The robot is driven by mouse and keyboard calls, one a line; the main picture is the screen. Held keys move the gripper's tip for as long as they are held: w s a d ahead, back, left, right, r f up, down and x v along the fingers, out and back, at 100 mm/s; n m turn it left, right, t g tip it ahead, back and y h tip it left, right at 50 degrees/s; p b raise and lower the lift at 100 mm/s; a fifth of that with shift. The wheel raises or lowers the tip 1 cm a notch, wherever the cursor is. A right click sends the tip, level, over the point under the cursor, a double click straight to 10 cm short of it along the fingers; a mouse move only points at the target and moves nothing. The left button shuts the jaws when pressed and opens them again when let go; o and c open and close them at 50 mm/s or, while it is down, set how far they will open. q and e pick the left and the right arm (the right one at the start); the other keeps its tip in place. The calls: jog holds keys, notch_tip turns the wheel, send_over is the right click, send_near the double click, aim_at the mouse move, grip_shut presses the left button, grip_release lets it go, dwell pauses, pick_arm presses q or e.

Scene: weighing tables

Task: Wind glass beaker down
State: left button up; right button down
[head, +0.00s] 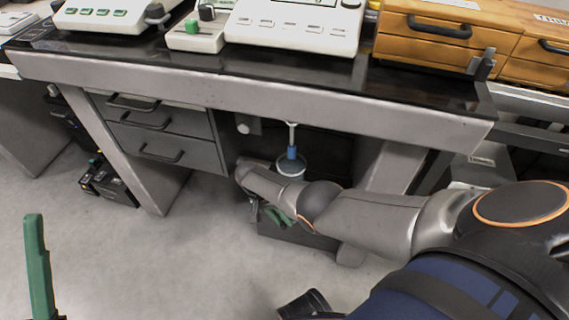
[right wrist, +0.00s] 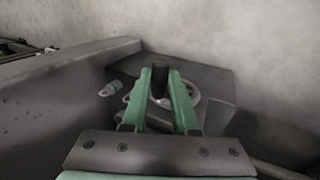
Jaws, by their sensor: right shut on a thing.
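The glass beaker (head: 290,168) is under the table's front edge, its pale rim showing. A blue cylinder (head: 291,153) hangs from a pale rod at the beaker's mouth; I cannot tell how deep it reaches. My right arm passes in front and hides what is below the beaker. My right gripper (right wrist: 160,78) is shut on a dark handle (right wrist: 160,84), with a pale wheel (right wrist: 194,98) just behind its green fingers. In the head view its fingers (head: 277,215) are partly hidden by my arm. One green finger of my left gripper (head: 38,265) shows at lower left.
The table (head: 250,99) spans above my right arm. A drawer unit (head: 160,132) hangs under it to the left. A dark box (head: 290,232) stands on the floor below my right wrist. Instruments and wooden cases (head: 440,38) cover the tabletop.

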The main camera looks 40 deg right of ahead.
pick_arm(q)
jog(key=shift+w+d+f+y+b, duration=0.15)
jog(key=shift+f+y+b, duration=0.15)
jog(key=shift+f+b, duration=1)
pick_arm(e)
jog(key=shift+w+a+g+h+p, duration=0.2)
jog(key=shift+g+h+p, duration=0.1)
jog(key=shift+g, duration=0.1)
pick_arm(q)
jog(key=shift+f, duration=0.25)
pick_arm(e)
jog(key=c, duration=0.7)
grip_release()
